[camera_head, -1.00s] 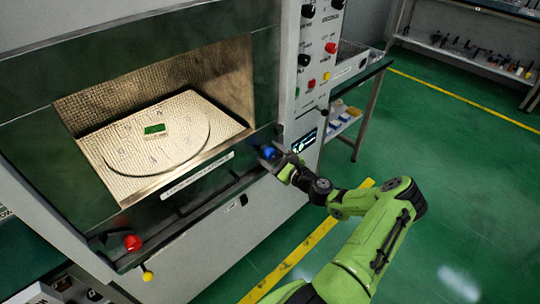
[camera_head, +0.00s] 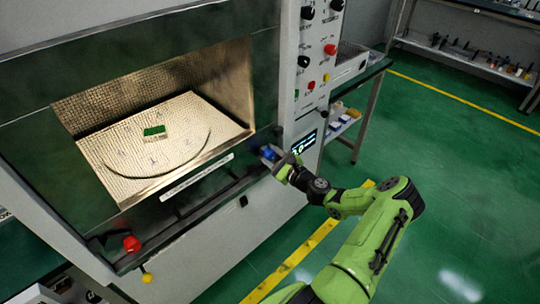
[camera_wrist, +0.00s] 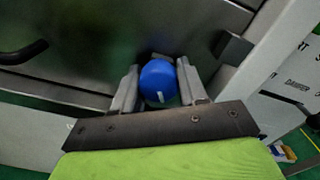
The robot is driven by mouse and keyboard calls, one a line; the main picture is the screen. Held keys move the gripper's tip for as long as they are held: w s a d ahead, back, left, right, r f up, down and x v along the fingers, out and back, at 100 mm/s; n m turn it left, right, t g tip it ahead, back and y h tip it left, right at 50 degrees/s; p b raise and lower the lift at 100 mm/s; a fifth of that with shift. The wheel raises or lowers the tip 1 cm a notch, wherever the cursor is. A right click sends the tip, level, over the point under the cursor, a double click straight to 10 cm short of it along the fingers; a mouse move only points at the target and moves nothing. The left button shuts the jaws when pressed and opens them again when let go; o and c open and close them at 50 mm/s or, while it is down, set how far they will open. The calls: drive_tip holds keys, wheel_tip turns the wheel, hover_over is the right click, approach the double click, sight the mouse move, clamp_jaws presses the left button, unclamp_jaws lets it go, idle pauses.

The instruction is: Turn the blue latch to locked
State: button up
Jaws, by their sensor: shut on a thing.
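The blue latch (camera_head: 268,153) is a round blue knob at the lower right corner of the microwave generator's front. It also shows in the wrist view (camera_wrist: 158,82), with a short pale mark near its lower edge. My gripper (camera_head: 279,161) reaches it from the lower right. In the wrist view my gripper (camera_wrist: 158,88) has one grey finger on each side of the knob and is shut on it. The knob's mounting behind it is hidden.
The open chamber (camera_head: 150,125) holds a green-topped block (camera_head: 154,131). A red knob (camera_head: 131,243) and a yellow knob (camera_head: 147,277) sit at the lower left. A control panel (camera_head: 318,60) stands above right.

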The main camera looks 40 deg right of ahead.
drive_tip(key=shift+a+f+n, duration=0.1)
drive_tip(key=shift+f+n, duration=0.05)
drive_tip(key=shift+n, duration=0.55)
drive_tip(key=shift+f+n+b, duration=0.1)
drive_tip(key=shift+n+b, duration=0.5)
drive_tip(key=shift+n, duration=0.5)
drive_tip(key=n+b, duration=0.2)
drive_tip(key=n, duration=0.3)
drive_tip(key=shift+b, duration=0.35)
drive_tip(key=n+b, duration=0.3)
drive_tip(key=n, duration=0.1)
drive_tip(key=shift+n+b, duration=0.3)
drive_tip(key=shift+n, duration=0.1)
drive_tip(key=n+b, duration=0.4)
drive_tip(key=shift+r, duration=0.2)
drive_tip(key=o, duration=1)
drive_tip(key=shift+r, duration=0.15)
drive_tip(key=shift+s, duration=0.1)
